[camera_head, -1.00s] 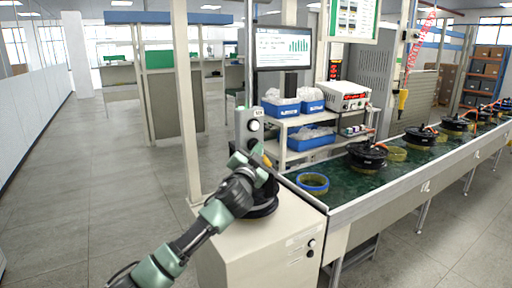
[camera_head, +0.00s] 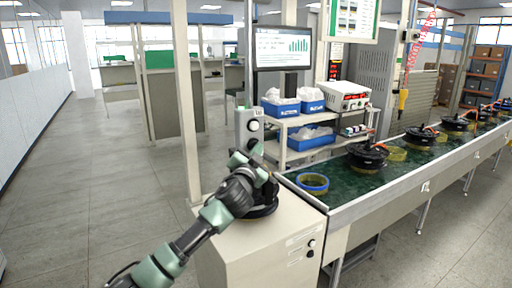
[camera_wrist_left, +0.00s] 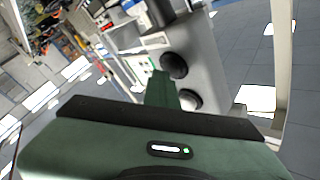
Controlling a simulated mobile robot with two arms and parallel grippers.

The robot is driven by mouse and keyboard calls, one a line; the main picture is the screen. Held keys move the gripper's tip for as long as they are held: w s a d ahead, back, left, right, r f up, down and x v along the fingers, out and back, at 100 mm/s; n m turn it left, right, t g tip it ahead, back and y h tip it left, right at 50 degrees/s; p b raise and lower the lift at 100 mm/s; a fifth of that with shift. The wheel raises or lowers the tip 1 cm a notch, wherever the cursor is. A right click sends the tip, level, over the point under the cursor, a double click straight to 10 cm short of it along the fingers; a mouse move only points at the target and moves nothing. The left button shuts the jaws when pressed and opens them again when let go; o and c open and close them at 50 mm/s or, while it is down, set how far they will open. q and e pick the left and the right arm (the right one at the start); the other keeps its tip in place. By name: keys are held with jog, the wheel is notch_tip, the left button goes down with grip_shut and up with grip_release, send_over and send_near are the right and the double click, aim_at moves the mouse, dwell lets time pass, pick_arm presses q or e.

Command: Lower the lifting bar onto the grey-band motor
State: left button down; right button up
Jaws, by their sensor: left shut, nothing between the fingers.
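A black motor (camera_head: 264,209) sits on top of the beige cabinet (camera_head: 235,262), largely hidden behind my left arm. I cannot make out its band colour. A grey control box (camera_head: 248,128) with two round buttons stands on a post behind it. My left gripper (camera_head: 256,152) is shut and empty, just in front of and below the buttons. In the left wrist view, the green finger (camera_wrist_left: 160,92) points at the control box, beside its dark button (camera_wrist_left: 173,65) and pale button (camera_wrist_left: 188,100). Contact cannot be told. I cannot make out the lifting bar. My right gripper is out of view.
The green conveyor (camera_head: 345,184) runs off to the right with several black motors and a blue-and-yellow ring (camera_head: 312,183). A shelf with blue bins (camera_head: 312,138) stands behind it. A pale post (camera_head: 187,110) rises left of the cabinet. The floor at left is clear.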

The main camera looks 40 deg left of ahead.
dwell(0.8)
pick_arm(q)
jog(key=shift+s+d, duration=0.4)
jog(key=shift+d, duration=0.4)
jog(key=shift+d, duration=0.1)
jog(key=d, duration=0.1)
jog(key=s+d, duration=0.1)
jog(key=d, duration=0.2)
jog(key=shift+s+d, duration=0.25)
jog(key=shift+s, duration=0.15)
dwell(0.8)
